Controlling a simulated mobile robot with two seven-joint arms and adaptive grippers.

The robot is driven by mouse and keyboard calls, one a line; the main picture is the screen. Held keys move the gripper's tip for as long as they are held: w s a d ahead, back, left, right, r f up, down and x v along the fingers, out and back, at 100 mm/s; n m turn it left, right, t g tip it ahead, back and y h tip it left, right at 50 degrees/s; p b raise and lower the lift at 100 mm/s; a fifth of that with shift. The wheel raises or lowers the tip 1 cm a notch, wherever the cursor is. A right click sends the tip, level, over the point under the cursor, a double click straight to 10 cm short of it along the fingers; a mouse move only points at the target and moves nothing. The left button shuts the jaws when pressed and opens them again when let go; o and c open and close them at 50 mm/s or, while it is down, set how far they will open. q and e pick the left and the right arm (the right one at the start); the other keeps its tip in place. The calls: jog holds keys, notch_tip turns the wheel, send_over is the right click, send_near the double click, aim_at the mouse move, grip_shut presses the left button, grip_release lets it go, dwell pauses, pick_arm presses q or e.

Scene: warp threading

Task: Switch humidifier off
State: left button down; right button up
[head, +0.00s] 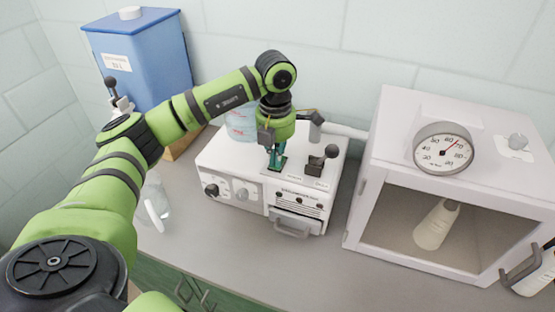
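The humidifier (232,190) is a white box on the counter, left of the white cabinet. Its front has knobs, a small panel and a metal handle. On its top stands a black ball-topped lever (321,158), tilted up to the right. A clear bottle (240,122) sits at the back of its top. My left gripper (277,163) points down at the box top, just left of the lever and apart from it. Its fingertips are low over or on a green patch; I cannot tell whether they are open or hold anything. My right gripper is out of view.
The white cabinet (365,208) has a round dial gauge (443,148) on top and a pale bottle (437,224) behind its window. A hose (343,131) links it to the humidifier. A blue tank (145,62) stands at the back left. A glass vessel (156,200) stands left.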

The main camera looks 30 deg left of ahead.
pick_arm(q)
jog(key=shift+f, duration=0.15)
jog(key=shift+s, duration=0.1)
jog(key=shift+r+p, duration=0.55)
jog(key=shift+r, duration=0.2)
jog(key=shift+r+p, duration=1.85)
jog(key=shift+r, duration=0.95)
jog(key=shift+f, duration=0.15)
